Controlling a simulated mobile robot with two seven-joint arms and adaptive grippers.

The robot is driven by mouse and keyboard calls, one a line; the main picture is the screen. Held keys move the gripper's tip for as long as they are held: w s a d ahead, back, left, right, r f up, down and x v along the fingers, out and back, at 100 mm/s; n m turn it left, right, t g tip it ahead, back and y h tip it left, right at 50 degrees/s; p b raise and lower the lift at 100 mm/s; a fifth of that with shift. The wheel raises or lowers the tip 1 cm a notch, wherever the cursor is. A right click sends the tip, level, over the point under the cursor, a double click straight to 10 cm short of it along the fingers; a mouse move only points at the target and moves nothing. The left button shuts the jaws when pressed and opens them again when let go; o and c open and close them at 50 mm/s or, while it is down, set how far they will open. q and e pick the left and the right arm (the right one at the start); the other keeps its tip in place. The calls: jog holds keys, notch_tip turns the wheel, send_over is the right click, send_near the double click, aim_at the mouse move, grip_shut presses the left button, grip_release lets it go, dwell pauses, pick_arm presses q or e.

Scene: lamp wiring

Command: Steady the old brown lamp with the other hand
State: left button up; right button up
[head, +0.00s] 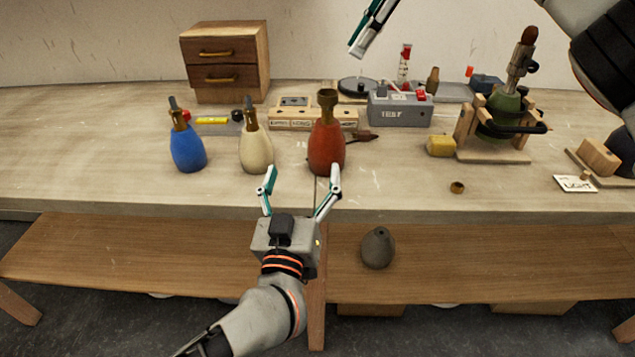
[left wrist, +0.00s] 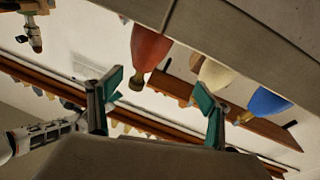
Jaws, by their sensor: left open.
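A reddish-brown lamp body (head: 327,148) with a dark brass socket stands upright on the bench, the closest match to the brown lamp; it also shows inverted in the left wrist view (left wrist: 149,48). A dark grey-brown vase-like body (head: 377,249) stands on the lower shelf. My left gripper (head: 301,179) is open and empty at the bench's front edge, in front of the reddish-brown lamp and apart from it. Its two fingers also show in the left wrist view (left wrist: 157,98). My right gripper (head: 358,46) is high over the back of the bench; its jaw gap is unclear.
A cream lamp (head: 255,151) and a blue lamp (head: 187,150) stand to the left. A grey TEST box (head: 400,110) sits behind. A green lamp (head: 503,114) is in a wooden stand at the right. A yellow block (head: 440,146) and a small brass ring (head: 457,187) lie nearby.

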aim_at(323, 164)
pick_arm(q)
jog(key=d+f+g, duration=0.1)
jog(key=w+d+f+m+g, duration=0.1)
jog(key=d, duration=0.1)
jog(key=shift+f+m+h, duration=0.2)
jog(key=shift+m+h, duration=0.1)
jog(key=shift+w+d, duration=0.2)
jog(key=shift+w, duration=1.05)
jog(key=shift+w+d, duration=0.2)
jog(key=shift+w, duration=1.1)
jog(key=shift+w+d, duration=0.2)
jog(key=shift+w, duration=1.05)
jog(key=c, duration=1.9)
jog(key=o, duration=1.3)
jog(key=c, duration=0.7)
